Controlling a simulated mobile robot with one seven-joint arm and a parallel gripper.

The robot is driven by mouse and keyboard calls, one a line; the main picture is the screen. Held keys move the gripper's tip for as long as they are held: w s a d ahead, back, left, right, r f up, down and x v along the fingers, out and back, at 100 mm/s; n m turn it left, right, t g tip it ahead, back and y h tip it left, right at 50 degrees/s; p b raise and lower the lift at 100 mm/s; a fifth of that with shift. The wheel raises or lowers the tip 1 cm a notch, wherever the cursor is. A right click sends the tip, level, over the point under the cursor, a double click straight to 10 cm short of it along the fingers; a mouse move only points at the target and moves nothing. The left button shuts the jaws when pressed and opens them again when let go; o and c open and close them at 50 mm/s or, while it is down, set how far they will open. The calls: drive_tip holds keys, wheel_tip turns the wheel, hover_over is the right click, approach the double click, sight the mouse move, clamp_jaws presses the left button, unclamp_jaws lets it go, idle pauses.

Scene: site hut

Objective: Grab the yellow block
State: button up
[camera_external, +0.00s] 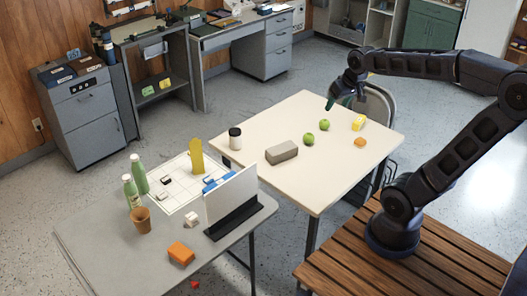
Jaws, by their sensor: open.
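A small yellow item (358,122) with a pale patch lies near the far right edge of the cream table (250,137); it is too small to tell whether it is a plain block. A tall yellow upright piece (196,157) stands on the far side of the grey table (85,237). My gripper (337,103) is open, with its dark fingers pointing down above the far edge of the cream table. It appears left of the small yellow item and apart from it. Nothing shows between its fingers.
The grey table holds a white upright panel (231,194), green bottles (131,191), and another orange block (181,253).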

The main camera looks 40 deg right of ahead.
drive_tip(key=w+d+f+m, duration=0.3)
drive_tip(key=w+d+m, duration=0.1)
drive_tip(key=w+d, duration=0.75)
drive_tip(key=m+g+h, duration=0.4)
drive_tip(key=m, duration=0.5)
hover_over(359, 120)
drive_tip(key=s+a, duration=0.1)
drive_tip(key=a, duration=0.3)
wheel_tip(359, 120, down, 33)
drive_tip(key=shift+d+r, duration=0.1)
drive_tip(key=shift+d+f, duration=0.25)
drive_tip(key=shift+s+d+f, duration=0.1)
drive_tip(key=shift+d+f, duration=0.15)
drive_tip(key=shift+f, duration=0.3)
drive_tip(key=x, duration=0.4)
drive_tip(key=shift+d+f, duration=0.1)
drive_tip(key=shift+w+x, duration=0.15)
drive_tip(key=shift+x, duration=0.75)
drive_tip(key=shift+w+x, duration=0.2)
drive_tip(key=shift+x, duration=0.7)
drive_tip(key=shift+w+x, duration=0.15)
drive_tip(key=shift+x, duration=0.75)
drive_tip(key=shift+f, duration=0.1)
